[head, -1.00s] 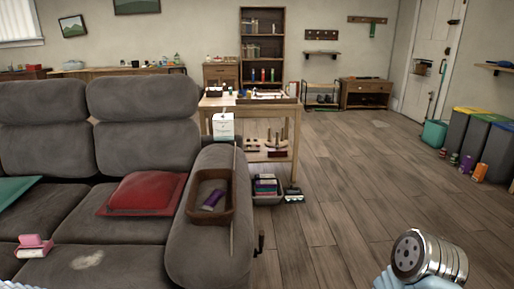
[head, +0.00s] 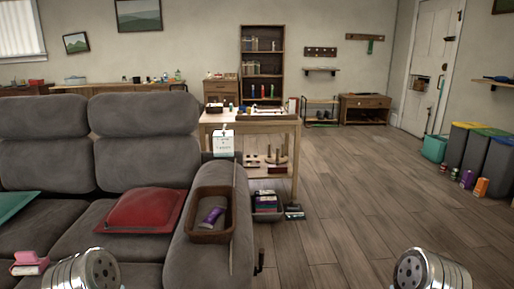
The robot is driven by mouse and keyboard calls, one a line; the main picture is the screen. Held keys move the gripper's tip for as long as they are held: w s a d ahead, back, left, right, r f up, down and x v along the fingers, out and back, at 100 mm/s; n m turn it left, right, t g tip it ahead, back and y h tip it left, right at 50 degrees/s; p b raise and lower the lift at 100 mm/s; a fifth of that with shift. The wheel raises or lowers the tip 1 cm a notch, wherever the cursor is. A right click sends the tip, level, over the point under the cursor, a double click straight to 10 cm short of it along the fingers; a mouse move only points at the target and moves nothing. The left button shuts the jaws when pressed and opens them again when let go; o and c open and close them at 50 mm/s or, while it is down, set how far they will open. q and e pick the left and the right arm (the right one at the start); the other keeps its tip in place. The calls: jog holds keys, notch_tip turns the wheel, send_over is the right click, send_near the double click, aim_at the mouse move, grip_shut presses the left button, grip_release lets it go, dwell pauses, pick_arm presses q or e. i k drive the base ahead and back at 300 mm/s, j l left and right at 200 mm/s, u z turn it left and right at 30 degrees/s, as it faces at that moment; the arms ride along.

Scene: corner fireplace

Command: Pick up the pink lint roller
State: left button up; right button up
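A small pink object with a pale underside (head: 28,263) lies on the sofa seat at the lower left of the head view. It looks like the pink lint roller, but it is too small to be sure. A brown tray (head: 208,236) on the sofa armrest holds a purple and grey cylindrical item (head: 211,220). Metallic round parts of my two arms show at the bottom edge, one at left and one at right. The fingers of both grippers are out of frame.
The grey sofa (head: 135,150) fills the left, with a red cushion (head: 142,210) and a teal cushion (head: 14,206). A wooden table (head: 265,121) and a bin of boxes (head: 267,215) stand beyond the armrest.

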aim_at(27, 262)
jog(key=u, duration=1.7)
jog(key=i+j+u, duration=0.15)
jog(key=i+j, duration=0.25)
jog(key=i+j+u, duration=0.15)
jog(key=i+j, duration=0.15)
jog(key=i, duration=0.2)
